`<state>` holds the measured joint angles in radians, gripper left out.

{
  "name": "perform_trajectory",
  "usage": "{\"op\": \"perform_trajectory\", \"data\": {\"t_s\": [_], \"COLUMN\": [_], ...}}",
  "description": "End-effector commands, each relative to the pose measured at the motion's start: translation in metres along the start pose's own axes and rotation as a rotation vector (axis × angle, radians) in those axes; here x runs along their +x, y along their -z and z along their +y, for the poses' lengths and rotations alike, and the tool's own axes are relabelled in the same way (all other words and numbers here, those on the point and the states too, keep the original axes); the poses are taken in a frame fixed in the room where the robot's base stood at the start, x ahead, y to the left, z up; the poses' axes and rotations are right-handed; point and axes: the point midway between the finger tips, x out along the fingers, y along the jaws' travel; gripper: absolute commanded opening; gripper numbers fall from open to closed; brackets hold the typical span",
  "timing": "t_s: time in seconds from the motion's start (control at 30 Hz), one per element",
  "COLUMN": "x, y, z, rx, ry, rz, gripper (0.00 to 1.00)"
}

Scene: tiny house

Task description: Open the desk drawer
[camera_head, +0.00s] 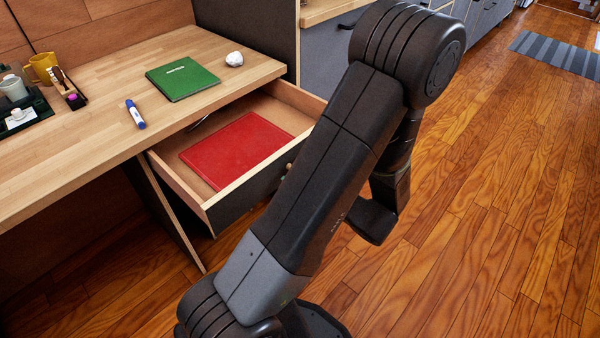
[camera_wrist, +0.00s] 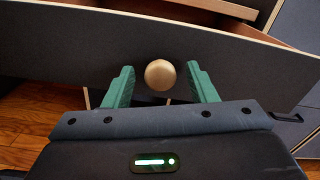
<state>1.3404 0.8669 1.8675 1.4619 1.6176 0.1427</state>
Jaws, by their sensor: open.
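The desk drawer (camera_head: 215,205) is pulled well out from under the wooden desktop (camera_head: 85,120). A red book or folder (camera_head: 235,150) lies inside it. In the wrist view the dark drawer front (camera_wrist: 60,45) fills the upper part, with a round light knob (camera_wrist: 160,75) at its middle. My gripper (camera_wrist: 160,80) is open, its green fingers on either side of the knob with gaps visible.
On the desktop are a green book (camera_head: 182,78), a white crumpled ball (camera_head: 234,59), a blue marker (camera_head: 135,114), a yellow mug (camera_head: 42,67) and a dark tray (camera_head: 22,115). Grey cabinets (camera_head: 325,50) stand behind. The wooden floor (camera_head: 500,200) at right is clear.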

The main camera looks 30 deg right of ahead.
Motion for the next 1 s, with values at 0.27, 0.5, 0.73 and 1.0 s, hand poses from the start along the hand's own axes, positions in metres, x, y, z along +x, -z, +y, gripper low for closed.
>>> {"op": "perform_trajectory", "data": {"t_s": [0.27, 0.5, 0.73, 1.0], "x": [-0.040, -0.089, -0.124, -0.136], "y": [-0.001, -0.001, 0.000, 0.000], "z": [-0.001, -0.001, -0.001, 0.000], "rx": [0.001, 0.001, 0.000, 0.001], "ry": [0.005, 0.006, 0.002, 0.000], "rz": [0.002, 0.001, 0.000, 0.000], "gripper": [0.52, 0.52, 0.52, 0.52]}}
